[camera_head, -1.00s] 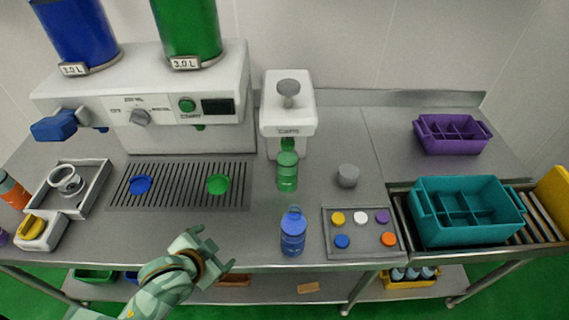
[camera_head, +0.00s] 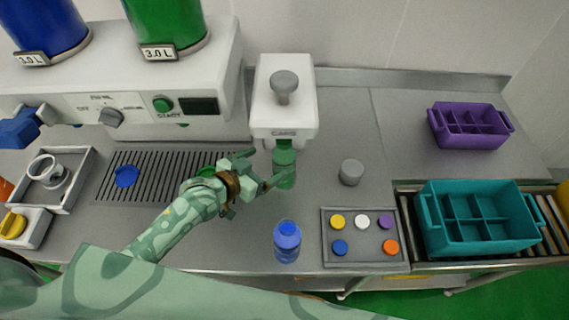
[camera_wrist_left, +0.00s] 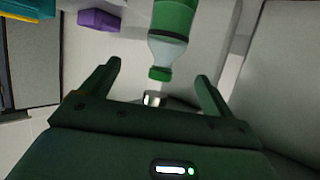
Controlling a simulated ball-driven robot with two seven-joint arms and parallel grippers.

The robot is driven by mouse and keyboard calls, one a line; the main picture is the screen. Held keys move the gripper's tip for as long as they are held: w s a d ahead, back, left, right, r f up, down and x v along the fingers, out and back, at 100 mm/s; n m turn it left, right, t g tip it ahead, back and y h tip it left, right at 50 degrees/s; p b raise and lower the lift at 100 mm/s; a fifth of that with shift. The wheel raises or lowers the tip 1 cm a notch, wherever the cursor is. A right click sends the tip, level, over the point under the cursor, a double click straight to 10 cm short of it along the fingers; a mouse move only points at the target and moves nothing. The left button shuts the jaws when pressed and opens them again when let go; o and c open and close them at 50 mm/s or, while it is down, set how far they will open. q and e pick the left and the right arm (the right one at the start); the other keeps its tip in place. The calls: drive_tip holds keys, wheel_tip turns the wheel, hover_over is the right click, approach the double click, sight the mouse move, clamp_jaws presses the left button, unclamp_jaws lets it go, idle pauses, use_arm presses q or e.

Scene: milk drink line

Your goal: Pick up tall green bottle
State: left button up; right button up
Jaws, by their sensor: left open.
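The green bottle (camera_head: 284,167) stands on the steel table under the white capper head (camera_head: 284,105). In the left wrist view it shows as a green bottle (camera_wrist_left: 172,20) with a clear shoulder and a green cap, upside down in the picture. My left gripper (camera_head: 266,165) is open and comes at the bottle from the left. One finger overlaps the bottle's front in the head view. In the left wrist view the bottle lies ahead, between the lines of the open fingers (camera_wrist_left: 158,72), with nothing gripped. My right gripper is not in view.
A blue bottle (camera_head: 287,242) stands nearer the front edge. A cap tray (camera_head: 363,254), a grey cylinder (camera_head: 351,172), a teal crate (camera_head: 432,240) and a purple crate (camera_head: 470,143) are to the right. The drip grate (camera_head: 108,190) lies left, partly under my arm.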

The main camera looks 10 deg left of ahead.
sight(277, 157)
use_arm(q)
drive_tip(key=x, duration=0.5)
drive_tip(key=shift+w+f+b, duration=0.15)
drive_tip(key=shift+w+b, duration=0.05)
drive_tip(key=shift+b, duration=0.15)
drive_tip(key=shift+w, duration=0.15)
drive_tip(key=shift+w+d+f, duration=0.1)
drive_tip(key=shift+w+f, duration=0.15)
drive_tip(key=x, duration=0.1)
drive_tip(key=b+x, duration=0.1)
drive_tip(key=x, duration=0.1)
drive_tip(key=shift+w+f, duration=0.3)
drive_tip(key=shift+f, duration=0.25)
drive_tip(key=shift+w+f+b, duration=0.15)
drive_tip(key=shift+w+b, duration=0.1)
drive_tip(key=shift+b, duration=0.05)
drive_tip(key=shift+c, duration=1.2)
drive_tip(key=c, duration=1.5)
clamp_jaws()
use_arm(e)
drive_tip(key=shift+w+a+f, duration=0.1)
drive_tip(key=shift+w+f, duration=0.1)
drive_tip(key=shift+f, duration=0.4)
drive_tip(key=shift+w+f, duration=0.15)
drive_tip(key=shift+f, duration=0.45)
use_arm(q)
drive_tip(key=shift+r, duration=0.3)
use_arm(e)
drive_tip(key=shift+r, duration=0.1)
